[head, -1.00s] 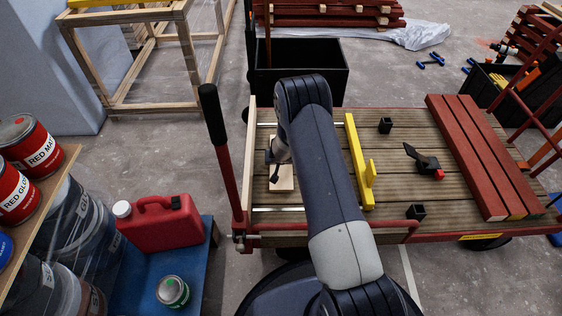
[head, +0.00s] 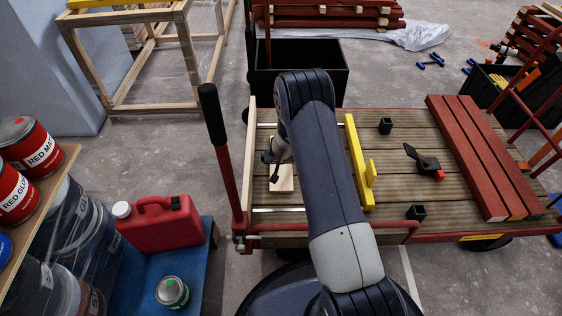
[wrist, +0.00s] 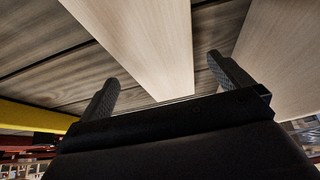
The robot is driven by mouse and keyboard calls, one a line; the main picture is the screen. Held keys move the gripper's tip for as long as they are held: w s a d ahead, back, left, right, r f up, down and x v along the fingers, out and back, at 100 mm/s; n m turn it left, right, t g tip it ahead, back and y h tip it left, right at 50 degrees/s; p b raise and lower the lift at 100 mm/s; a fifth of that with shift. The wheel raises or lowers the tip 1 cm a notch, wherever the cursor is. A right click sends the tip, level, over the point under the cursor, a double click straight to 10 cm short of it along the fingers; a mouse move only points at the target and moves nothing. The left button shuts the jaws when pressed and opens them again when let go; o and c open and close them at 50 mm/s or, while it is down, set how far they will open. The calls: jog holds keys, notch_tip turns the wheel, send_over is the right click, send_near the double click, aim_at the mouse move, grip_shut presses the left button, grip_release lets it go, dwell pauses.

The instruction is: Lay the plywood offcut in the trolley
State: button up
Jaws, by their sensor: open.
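The plywood offcut (head: 285,179) is a small pale rectangular board. It lies flat on the slatted deck of the trolley (head: 320,215), near its left end. My gripper (head: 270,158) is close by the offcut, its shape partly hidden by my arm. In the wrist view my gripper (wrist: 165,82) is open, with its two fingers apart and nothing clamped between them. The offcut (wrist: 145,40) shows there as a pale board reaching between the fingers, with a visible gap to the right finger.
A pale end board (head: 249,160) and a red-and-black handle (head: 218,140) stand at the trolley's left end. A yellow batten piece (head: 360,165), black blocks (head: 385,125), a black clamp (head: 424,163) and red battens (head: 480,160) lie on the deck. A black bin (head: 300,68) stands behind.

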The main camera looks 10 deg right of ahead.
jog(key=v, duration=1)
jog(key=x, duration=1.2)
jog(key=shift+f, duration=0.35)
jog(key=shift+r, duration=0.3)
